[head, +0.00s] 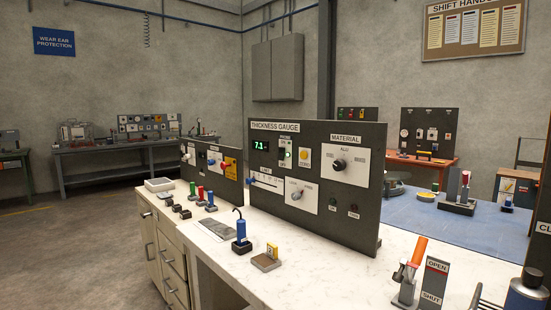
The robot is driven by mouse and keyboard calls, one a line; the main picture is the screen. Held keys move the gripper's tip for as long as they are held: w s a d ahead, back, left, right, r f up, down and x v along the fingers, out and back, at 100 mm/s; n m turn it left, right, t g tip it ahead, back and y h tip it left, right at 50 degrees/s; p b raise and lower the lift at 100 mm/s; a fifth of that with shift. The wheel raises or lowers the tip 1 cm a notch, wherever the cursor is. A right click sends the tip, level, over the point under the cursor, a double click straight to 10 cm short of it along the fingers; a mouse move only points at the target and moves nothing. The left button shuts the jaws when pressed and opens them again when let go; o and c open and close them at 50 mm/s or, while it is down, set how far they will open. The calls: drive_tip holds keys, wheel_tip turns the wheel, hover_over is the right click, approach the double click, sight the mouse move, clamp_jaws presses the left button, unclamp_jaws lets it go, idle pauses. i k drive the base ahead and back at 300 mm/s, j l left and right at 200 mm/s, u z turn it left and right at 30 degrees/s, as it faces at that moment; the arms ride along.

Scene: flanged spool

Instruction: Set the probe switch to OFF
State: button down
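The probe switch (283,152) is a small dark toggle on a white plate on the upright thickness gauge panel (350,215), to the right of the green display. A small label lies above it and what looks like an OFF mark below it. The lever is too small for me to tell which way it points. A green light shows at the switch plate, and the green display (260,146) is lit and reads about 7.1. My gripper is not in view.
A yellow button (304,155) and the material knob (339,164) are right of the switch; a slider and another knob (297,195) are below. On the white bench (310,268) in front stand a blue hooked piece (240,232), a yellow tag block (268,258) and an orange-handled clamp (414,262).

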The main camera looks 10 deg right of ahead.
sight(281, 150)
drive_tip(key=i+j+z, duration=0.3)
drive_tip(key=i+j, duration=0.15)
drive_tip(key=j, duration=0.25)
drive_tip(key=i+j+z, duration=0.1)
drive_tip(key=j, duration=0.25)
drive_tip(key=i+j+z, duration=0.15)
drive_tip(key=j, duration=0.25)
drive_tip(key=i+j+z, duration=0.15)
drive_tip(key=i+j, duration=0.15)
drive_tip(key=i+j+z, duration=0.15)
drive_tip(key=j, duration=0.4)
drive_tip(key=i+j+z, duration=0.15)
drive_tip(key=j, duration=0.25)
drive_tip(key=j+z, duration=0.15)
drive_tip(key=j, duration=0.3)
